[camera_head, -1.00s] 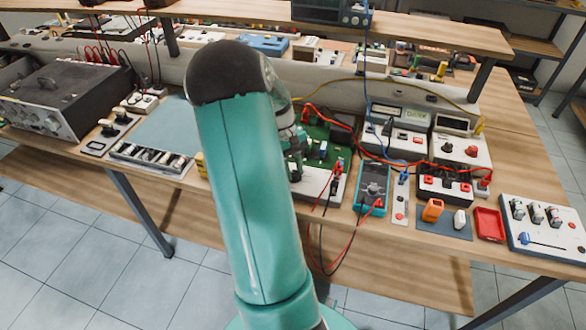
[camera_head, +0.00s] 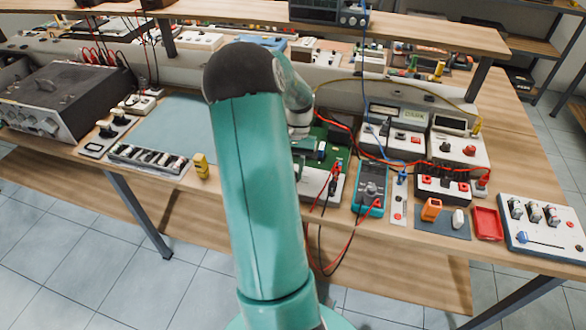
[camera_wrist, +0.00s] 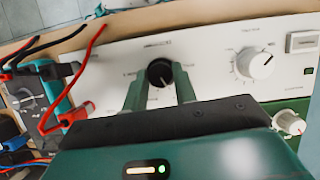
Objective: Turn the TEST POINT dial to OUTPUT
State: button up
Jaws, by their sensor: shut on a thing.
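In the wrist view, my gripper (camera_wrist: 160,82) has one green finger on each side of a round black knob (camera_wrist: 159,70) and is shut on it. The knob sits on a white panel (camera_wrist: 211,58) with small printed labels around it. The print is too blurred to read, so I cannot confirm that this is the TEST POINT dial or tell which label it points to. In the head view my gripper and the knob are hidden behind my arm.
A white knob (camera_wrist: 254,63) stands right of the black one, with a smaller white knob (camera_wrist: 289,122) below it. Red and black leads (camera_wrist: 86,62) run at the left. A multimeter (camera_head: 371,187) and a red tray (camera_head: 487,223) stand along the bench edge.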

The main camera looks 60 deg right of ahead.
jog(key=shift+m, duration=0.4)
jog(key=o, duration=1)
jog(key=shift+c, duration=0.2)
jog(key=s+v, duration=0.1)
jog(key=v, duration=1.2)
jog(key=shift+w+d+r, duration=0.2)
jog(key=shift+w+r, duration=0.1)
jog(key=shift+r, duration=0.1)
